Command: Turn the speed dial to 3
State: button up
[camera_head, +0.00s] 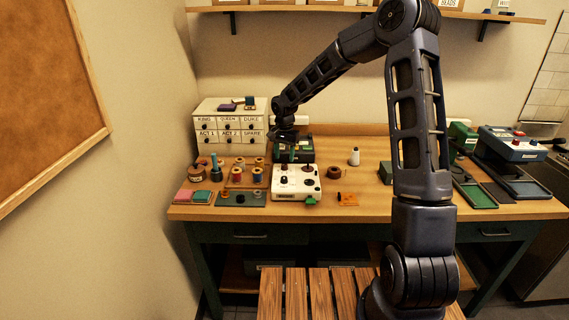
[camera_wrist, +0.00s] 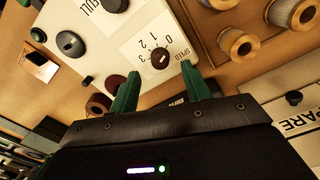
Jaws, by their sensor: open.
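The speed dial (camera_wrist: 159,58) is a small dark brown knob on a white panel, with the printed numbers 0, 1, 2 and 3 around one side and the word SPEED beside it. A small pale mark shows on it, but I cannot tell which number it points to. The panel belongs to a white machine (camera_head: 290,190) on the table. My gripper (camera_wrist: 161,84) is open and empty, its two green fingers apart on either side of the dial's near side, not visibly touching it. In the head view my gripper (camera_head: 288,146) is above the machine's back edge.
A dark grey knob (camera_wrist: 70,43) is on the same panel. Thread spools (camera_wrist: 235,42) stand beside the machine. A white drawer cabinet (camera_head: 230,125) is behind at left. A white cone (camera_head: 354,156) and an orange piece (camera_head: 348,199) lie to the right, with bare tabletop around them.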

aim_at(284, 165)
jog(key=shift+f, duration=2)
jog(key=c, duration=1)
